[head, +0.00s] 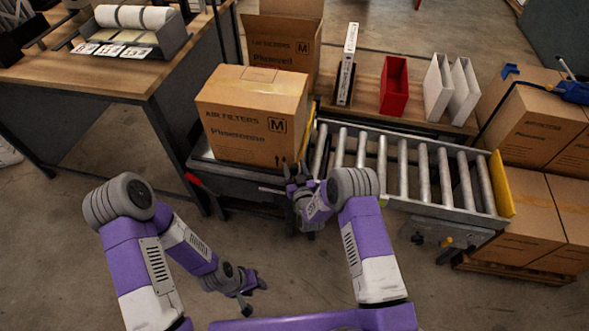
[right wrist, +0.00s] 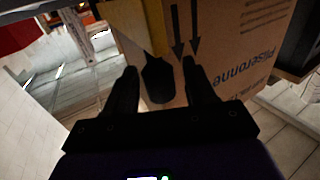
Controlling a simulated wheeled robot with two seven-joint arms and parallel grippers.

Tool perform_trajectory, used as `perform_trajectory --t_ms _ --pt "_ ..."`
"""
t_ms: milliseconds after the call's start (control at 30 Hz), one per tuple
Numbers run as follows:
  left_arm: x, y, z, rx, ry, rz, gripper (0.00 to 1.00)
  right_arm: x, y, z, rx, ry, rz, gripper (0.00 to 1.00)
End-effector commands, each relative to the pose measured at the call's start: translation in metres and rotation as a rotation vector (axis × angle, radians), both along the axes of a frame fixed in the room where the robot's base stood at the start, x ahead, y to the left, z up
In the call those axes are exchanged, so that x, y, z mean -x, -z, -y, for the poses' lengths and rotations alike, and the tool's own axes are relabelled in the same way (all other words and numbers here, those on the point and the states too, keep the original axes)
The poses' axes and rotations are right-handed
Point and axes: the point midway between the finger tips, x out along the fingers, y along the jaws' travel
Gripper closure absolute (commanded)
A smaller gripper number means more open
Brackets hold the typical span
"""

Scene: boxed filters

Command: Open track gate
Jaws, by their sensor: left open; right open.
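The track gate appears as a narrow yellow plate (head: 311,122) between the carton and the roller track. In the right wrist view a yellow strip (right wrist: 147,28) runs down to a dark, pointed piece (right wrist: 157,80), perhaps its handle. My right gripper (head: 296,170) is open at the near end of the gate, by the carton's lower right corner. In the right wrist view its fingers (right wrist: 163,82) stand on either side of the dark piece; I cannot tell whether they touch it. My left gripper (head: 252,288) is open and empty, low over the floor.
The air-filter carton (head: 240,125) stands left of the gate. The roller track (head: 403,165) runs right to a yellow end plate (head: 501,184). A red bin (head: 394,86) and white holders (head: 438,88) stand behind it. Stacked cartons (head: 530,215) are at right.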

Motion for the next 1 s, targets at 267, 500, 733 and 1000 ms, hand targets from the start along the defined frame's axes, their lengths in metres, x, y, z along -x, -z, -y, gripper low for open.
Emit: perform_trajectory --t_ms 267,500,733,1000 --pt "0.0 0.0 0.0 0.0 0.0 0.0 0.57 0.0 0.0 0.0 0.0 0.0 0.0 0.74" --pt "0.0 0.0 0.0 0.0 0.0 0.0 0.57 0.0 0.0 0.0 0.0 0.0 0.0 1.0" --pt "0.0 -0.009 0.0 0.0 0.0 0.0 0.57 -0.002 -0.012 0.001 -0.007 0.001 -0.016 1.0" --pt "0.0 -0.039 0.0 0.0 0.0 0.0 0.57 -0.008 -0.05 0.003 -0.032 0.001 -0.094 1.0"
